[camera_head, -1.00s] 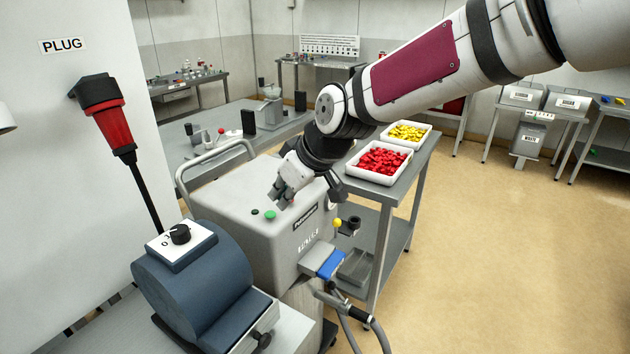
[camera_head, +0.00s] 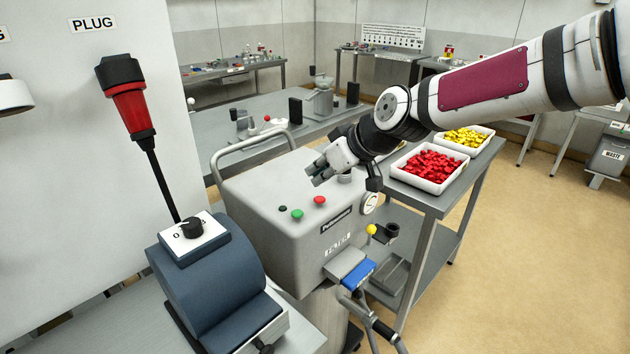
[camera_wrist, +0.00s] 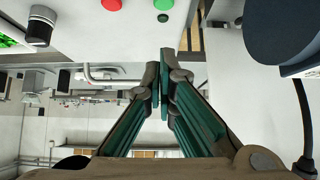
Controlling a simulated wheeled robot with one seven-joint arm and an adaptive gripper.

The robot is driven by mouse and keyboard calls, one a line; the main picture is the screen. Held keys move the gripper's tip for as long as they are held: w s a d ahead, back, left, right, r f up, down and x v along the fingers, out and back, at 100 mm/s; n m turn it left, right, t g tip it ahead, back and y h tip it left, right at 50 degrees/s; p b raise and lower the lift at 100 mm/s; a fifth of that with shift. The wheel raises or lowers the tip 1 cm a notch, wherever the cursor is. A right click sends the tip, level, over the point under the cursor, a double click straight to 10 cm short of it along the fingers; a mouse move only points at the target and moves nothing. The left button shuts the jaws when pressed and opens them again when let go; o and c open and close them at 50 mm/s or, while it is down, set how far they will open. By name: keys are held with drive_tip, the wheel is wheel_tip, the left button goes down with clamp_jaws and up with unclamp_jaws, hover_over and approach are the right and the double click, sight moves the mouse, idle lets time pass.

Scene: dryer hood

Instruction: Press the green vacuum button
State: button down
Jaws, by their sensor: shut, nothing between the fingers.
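The green button (camera_head: 297,214) is on top of the grey vacuum machine (camera_head: 255,195), between a small dark button (camera_head: 283,208) and a red button (camera_head: 319,199). My gripper (camera_head: 316,175) is shut and empty, above the machine top and behind the red button in the head view. It is apart from the green button. In the wrist view the green button (camera_wrist: 163,4) is cut by the top edge, above my shut fingertips (camera_wrist: 160,58), with the red button (camera_wrist: 112,4) to its left.
A gauge (camera_head: 369,202) and a yellow knob (camera_head: 371,229) are on the machine's right side. A blue-grey device with a dial (camera_head: 215,270) stands in front. Trays of red (camera_head: 431,182) and yellow pieces (camera_head: 481,139) are on the table to the right.

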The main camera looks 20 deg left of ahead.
hover_over(300, 213)
wheel_tip(300, 213, down, 6)
drive_tip(key=shift+s+d+r, duration=0.15)
drive_tip(key=shift+r, duration=0.05)
wheel_tip(300, 213, down, 3)
drive_tip(key=shift+f+p, duration=0.15)
drive_tip(key=shift+p, duration=0.45)
drive_tip(key=shift+f, duration=0.6)
drive_tip(key=shift+f, duration=0.15)
